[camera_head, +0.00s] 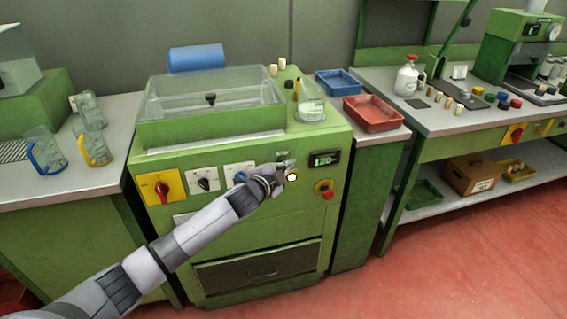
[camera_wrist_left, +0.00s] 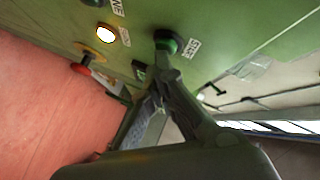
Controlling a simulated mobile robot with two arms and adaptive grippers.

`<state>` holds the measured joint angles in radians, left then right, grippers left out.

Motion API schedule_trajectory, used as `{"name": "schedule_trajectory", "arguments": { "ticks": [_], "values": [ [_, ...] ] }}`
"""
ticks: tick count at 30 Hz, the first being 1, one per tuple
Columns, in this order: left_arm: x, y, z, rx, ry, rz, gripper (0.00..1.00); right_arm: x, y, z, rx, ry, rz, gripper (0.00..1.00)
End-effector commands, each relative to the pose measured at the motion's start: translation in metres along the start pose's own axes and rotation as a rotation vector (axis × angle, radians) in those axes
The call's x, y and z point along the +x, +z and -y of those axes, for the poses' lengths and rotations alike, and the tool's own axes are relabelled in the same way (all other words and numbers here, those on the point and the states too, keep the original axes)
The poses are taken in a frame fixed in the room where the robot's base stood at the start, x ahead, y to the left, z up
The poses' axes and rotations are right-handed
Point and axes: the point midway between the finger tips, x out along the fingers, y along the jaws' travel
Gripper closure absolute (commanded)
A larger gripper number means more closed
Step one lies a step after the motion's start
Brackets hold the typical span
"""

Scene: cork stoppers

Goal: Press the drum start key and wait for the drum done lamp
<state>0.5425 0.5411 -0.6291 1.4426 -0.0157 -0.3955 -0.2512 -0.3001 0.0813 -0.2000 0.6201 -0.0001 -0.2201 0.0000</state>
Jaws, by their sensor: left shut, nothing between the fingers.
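The green drum machine (camera_head: 300,214) stands in the middle of the head view. My left gripper (camera_head: 283,167) is shut and empty at its front panel. In the left wrist view its fingertips (camera_wrist_left: 166,74) are at the round dark and green start key (camera_wrist_left: 168,39), beside a START label. They look very close to or touching the key; I cannot tell if it is pressed in. My right gripper is not in view.
A red stop knob (camera_head: 327,194) on a yellow base and a lit display (camera_head: 324,158) are right of the lamp. Knobs and a yellow switch plate (camera_head: 161,187) are to the left. A red tray (camera_head: 373,114) and blue tray (camera_head: 337,82) lie right of the machine.

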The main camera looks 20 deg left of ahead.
Motion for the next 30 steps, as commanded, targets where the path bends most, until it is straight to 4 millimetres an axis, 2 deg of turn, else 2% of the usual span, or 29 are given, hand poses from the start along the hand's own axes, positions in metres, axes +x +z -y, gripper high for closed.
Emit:
{"name": "schedule_trajectory", "arguments": {
  "ticks": [30],
  "values": [
    [-0.013, -0.009, -0.010, 0.000, 0.000, 0.001, 1.00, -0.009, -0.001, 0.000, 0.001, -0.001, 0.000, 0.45]
  ]
}}
